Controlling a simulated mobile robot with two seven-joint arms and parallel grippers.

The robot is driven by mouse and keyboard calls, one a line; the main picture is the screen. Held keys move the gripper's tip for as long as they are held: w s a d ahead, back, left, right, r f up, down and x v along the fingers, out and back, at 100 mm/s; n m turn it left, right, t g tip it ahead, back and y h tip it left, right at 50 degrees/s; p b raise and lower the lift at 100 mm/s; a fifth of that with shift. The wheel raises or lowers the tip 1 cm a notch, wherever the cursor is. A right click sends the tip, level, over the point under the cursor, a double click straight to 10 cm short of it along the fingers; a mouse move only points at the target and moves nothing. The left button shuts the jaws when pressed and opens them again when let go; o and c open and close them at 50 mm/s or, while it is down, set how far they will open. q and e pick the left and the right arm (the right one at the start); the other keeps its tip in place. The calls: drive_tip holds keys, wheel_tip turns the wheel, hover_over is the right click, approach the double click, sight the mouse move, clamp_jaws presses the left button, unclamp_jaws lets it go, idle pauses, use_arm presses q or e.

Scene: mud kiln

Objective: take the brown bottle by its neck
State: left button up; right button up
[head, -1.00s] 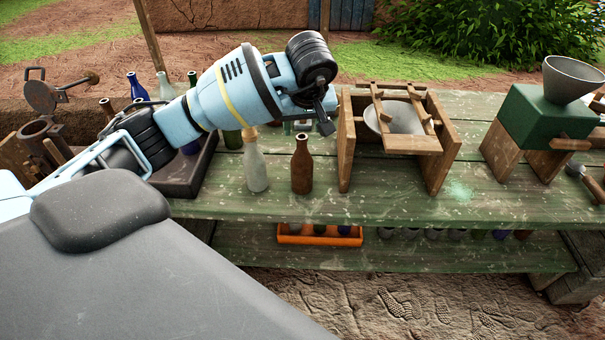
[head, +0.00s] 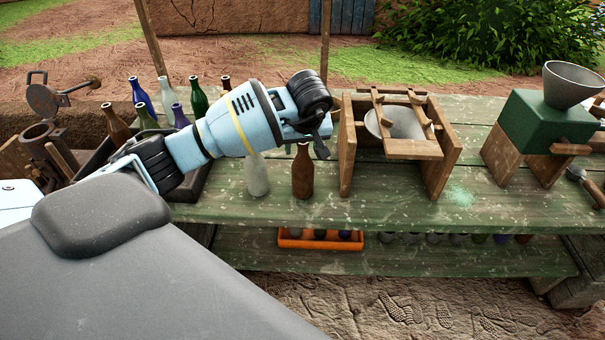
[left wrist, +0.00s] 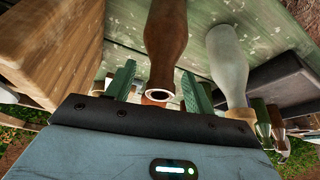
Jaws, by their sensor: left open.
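The brown bottle (head: 302,178) stands upright on the green bench, left of the wooden frame. In the head view my left gripper (head: 306,132) is over its top and hides part of the neck. In the left wrist view the brown bottle (left wrist: 164,45) has its open mouth towards the camera. The open green fingers of my left gripper (left wrist: 158,84) are on either side of its neck, with a gap on both sides. My right gripper is not in view.
A pale grey bottle (head: 257,176) stands close left of the brown one. The wooden frame (head: 437,160) with a bowl is close on the right. A dark tray (head: 188,190) with several bottles is at left. Bench front (head: 400,208) is clear.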

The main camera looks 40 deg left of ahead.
use_arm(q)
drive_tip(key=shift+f, duration=0.35)
drive_tip(key=shift+c, duration=0.2)
clamp_jaws()
drive_tip(key=shift+r, duration=0.1)
